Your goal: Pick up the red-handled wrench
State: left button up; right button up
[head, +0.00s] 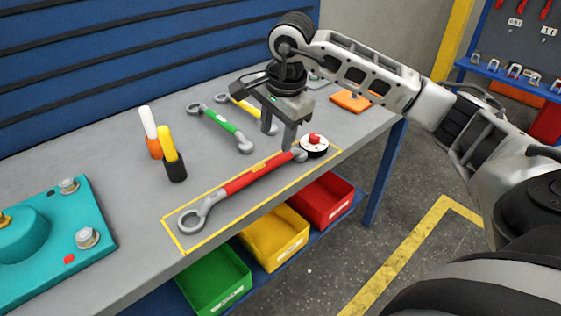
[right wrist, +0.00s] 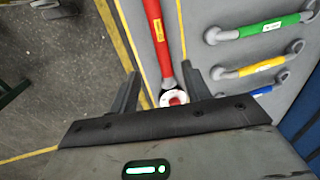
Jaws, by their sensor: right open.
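The red-handled wrench (head: 245,182) lies flat on the grey bench inside a yellow outlined rectangle, its ring end at the lower left. My right gripper (head: 281,138) is open and empty above the wrench's far right end, fingers pointing down. In the right wrist view the red handle (right wrist: 157,35) runs from the top edge towards the gap between the open fingers (right wrist: 161,72). The end of the wrench by the gripper is partly hidden. My left gripper is not in view.
A round white-and-black piece with a red button (head: 314,145) sits close beside the wrench's right end. Green (head: 218,126) and yellow (head: 246,108) wrenches lie behind. Two upright marker-like tools (head: 172,158) and a teal unit (head: 60,245) stand left. Coloured bins (head: 273,238) sit below the bench edge.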

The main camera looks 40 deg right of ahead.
aim_at(269, 162)
jog(key=f, duration=0.3)
jog(key=w+f+p, duration=0.1)
jog(key=f, duration=0.2)
jog(key=w+f, duration=0.1)
jog(key=f, duration=0.2)
jog(key=shift+w+a+f+p, duration=0.1)
jog(key=shift+a+f+p, duration=0.15)
jog(key=shift+p, duration=0.05)
grip_shut()
jog(key=shift+w+r, duration=0.1)
jog(key=shift+r, duration=0.05)
